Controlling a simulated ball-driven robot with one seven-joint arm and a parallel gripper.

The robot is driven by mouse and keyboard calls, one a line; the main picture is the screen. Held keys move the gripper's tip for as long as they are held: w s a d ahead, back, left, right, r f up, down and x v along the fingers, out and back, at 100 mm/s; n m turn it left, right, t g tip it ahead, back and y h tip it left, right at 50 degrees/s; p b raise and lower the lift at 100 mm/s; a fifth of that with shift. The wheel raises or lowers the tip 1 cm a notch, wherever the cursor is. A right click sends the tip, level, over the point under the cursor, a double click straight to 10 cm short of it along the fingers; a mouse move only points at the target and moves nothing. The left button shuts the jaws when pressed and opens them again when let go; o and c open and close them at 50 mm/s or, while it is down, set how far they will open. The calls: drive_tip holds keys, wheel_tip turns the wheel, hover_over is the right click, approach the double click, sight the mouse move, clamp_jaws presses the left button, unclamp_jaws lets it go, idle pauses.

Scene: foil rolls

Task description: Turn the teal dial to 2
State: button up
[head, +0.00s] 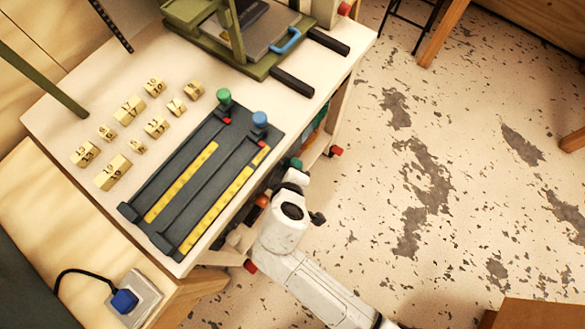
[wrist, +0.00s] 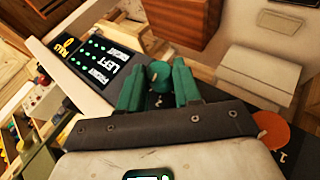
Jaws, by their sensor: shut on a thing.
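The teal dial (wrist: 160,72) shows between the two green fingers of my gripper (wrist: 159,84) in the wrist view. My gripper is shut on it, one finger on each side. Small pale marks show just below the dial, but I cannot read them or tell which number the dial points to. In the head view my white arm reaches down along the right side of the bench. A teal patch shows by its end there, but I cannot tell whether it is dial or finger.
An orange dial (wrist: 271,130) with a 1 near it sits close to my gripper's right. A dark panel (wrist: 98,62) with lit words lies on the left. The bench top (head: 60,115) holds a slider board (head: 185,190) and several brass blocks.

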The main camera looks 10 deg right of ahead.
drive_tip(key=shift+a+f+t+h+b, duration=0.1)
drive_tip(key=shift+f+t+h+b, duration=0.15)
drive_tip(key=shift+t+h+b, duration=0.5)
drive_tip(key=shift+r+n+b, duration=0.1)
drive_tip(key=shift+n+b, duration=0.2)
drive_tip(key=shift+b, duration=0.1)
drive_tip(key=o, duration=1)
drive_tip(key=shift+o, duration=0.2)
drive_tip(key=v, duration=1)
drive_tip(key=shift+s+r, duration=0.2)
drive_tip(key=shift+s, duration=0.2)
